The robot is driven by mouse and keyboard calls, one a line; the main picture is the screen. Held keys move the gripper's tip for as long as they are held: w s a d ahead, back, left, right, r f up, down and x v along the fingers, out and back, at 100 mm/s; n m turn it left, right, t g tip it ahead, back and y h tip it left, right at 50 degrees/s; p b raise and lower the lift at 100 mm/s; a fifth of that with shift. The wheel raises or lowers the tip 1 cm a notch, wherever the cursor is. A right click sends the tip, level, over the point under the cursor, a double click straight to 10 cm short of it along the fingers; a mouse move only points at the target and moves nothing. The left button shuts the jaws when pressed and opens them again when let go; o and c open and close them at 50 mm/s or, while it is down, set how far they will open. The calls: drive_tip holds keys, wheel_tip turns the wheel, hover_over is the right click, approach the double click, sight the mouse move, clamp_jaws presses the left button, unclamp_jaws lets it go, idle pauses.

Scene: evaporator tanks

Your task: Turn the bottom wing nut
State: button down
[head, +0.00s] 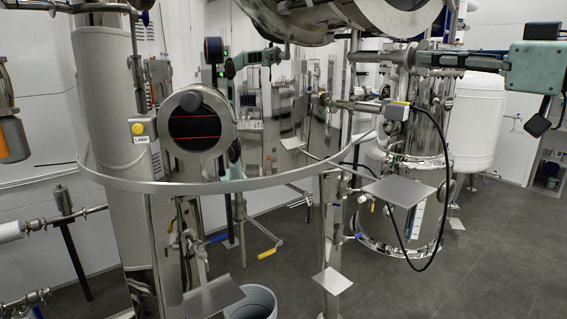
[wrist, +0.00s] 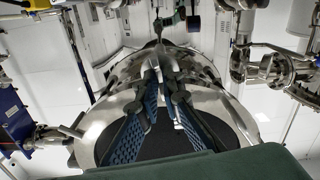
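My gripper (wrist: 160,75) shows in the wrist view, with two dark fingers and blue textured pads reaching away from the dark green body at the bottom edge. Behind the fingers is a rounded, shiny steel surface (wrist: 100,128) with a dark area. Steel hardware (wrist: 68,130) sits at its left edge, too small to name. I cannot pick out the bottom wing nut in either view. I cannot tell whether the fingers touch anything.
The head view shows a steel column (head: 105,120), a round framed window (head: 200,120) and a curved metal rail (head: 230,187). A steel tank (head: 400,225) with a hanging black cable stands right of centre. A grey bin (head: 255,303) is at the bottom. The floor (head: 500,270) at right is clear.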

drive_tip(key=shift+f, duration=0.1)
drive_tip(key=n+b, duration=0.2)
drive_tip(key=b, duration=0.2)
idle(0.4)
